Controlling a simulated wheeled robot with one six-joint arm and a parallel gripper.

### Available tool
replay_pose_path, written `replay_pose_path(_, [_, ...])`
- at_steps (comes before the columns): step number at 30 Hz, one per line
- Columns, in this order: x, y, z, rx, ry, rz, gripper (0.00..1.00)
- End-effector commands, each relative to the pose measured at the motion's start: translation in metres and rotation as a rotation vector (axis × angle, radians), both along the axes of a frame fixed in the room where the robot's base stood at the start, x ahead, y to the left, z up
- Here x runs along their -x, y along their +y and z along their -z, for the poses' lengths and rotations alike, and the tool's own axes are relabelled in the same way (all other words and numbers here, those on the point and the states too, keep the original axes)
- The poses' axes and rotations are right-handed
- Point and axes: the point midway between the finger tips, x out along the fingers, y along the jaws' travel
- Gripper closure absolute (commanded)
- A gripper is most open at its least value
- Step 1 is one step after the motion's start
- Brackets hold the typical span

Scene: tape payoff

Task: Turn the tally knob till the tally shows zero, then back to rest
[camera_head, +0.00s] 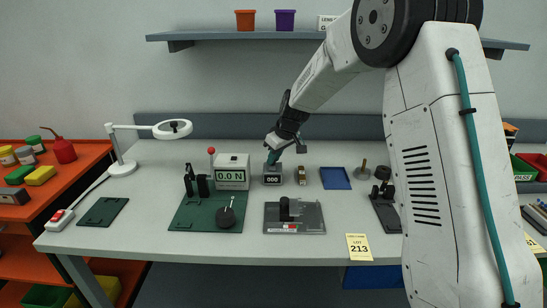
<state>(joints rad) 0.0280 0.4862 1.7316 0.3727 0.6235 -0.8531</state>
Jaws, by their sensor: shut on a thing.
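The tally (272,180) is a small grey box on the bench, right of the force gauge, and its dark window seems to read 000. My gripper (273,157) reaches down from the upper right, tilted, and is shut on the tally knob at the top of the box. The knob is mostly hidden by the fingers, so its turn angle cannot be told. A teal part shows at the fingertips just above the box.
Left of the tally stands a force gauge (232,172) reading 0.0 N on a green plate (187,218). A grey plate (312,221) with a black post lies in front. A small brass-coloured item (301,175) and blue tray (336,178) are close on the right.

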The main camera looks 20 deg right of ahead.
Motion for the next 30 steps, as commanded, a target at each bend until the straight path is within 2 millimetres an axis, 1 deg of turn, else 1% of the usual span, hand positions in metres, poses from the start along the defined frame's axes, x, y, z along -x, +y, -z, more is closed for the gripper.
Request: replay_pose_path(30, [-0.0081,-0.0058,0.0005,0.002,-0.001,-0.967,1.00])
